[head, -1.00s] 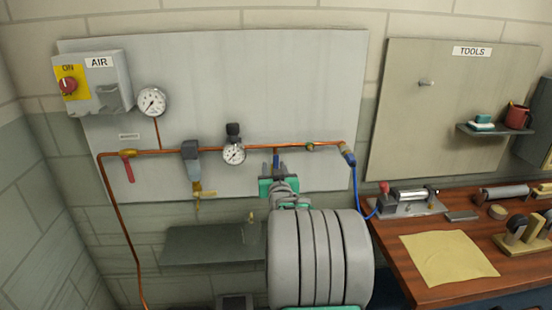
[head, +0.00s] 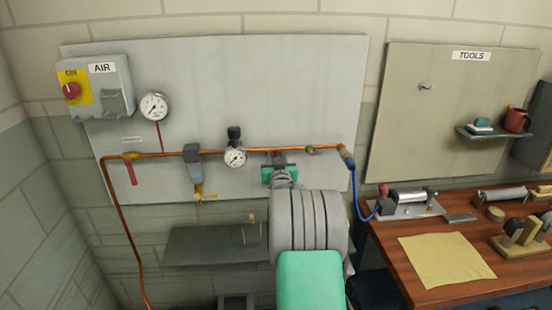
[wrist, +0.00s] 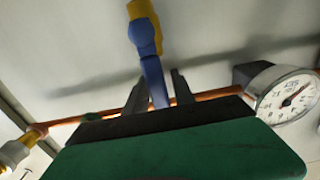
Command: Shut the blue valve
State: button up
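The blue valve handle (wrist: 153,78) shows in the wrist view, joined to a yellow part (wrist: 142,12) at the top of the picture. My gripper (wrist: 158,85) has its two dark fingers on either side of the handle, with a narrow gap visible, so it looks open around it. In the head view my gripper (head: 280,160) is at the copper pipe (head: 215,152), right of the round gauge (head: 235,157). There my fingers and wrist hide the blue valve, so its angle to the pipe is hard to tell.
A red-handled valve (head: 132,173) hangs from the pipe at left. A filter unit (head: 194,165) and the gauge are left of my gripper. A blue hose (head: 355,190) drops at right to the wooden bench (head: 385,245). A grey shelf (head: 205,246) is below.

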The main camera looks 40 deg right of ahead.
grip_shut()
dwell(1.1)
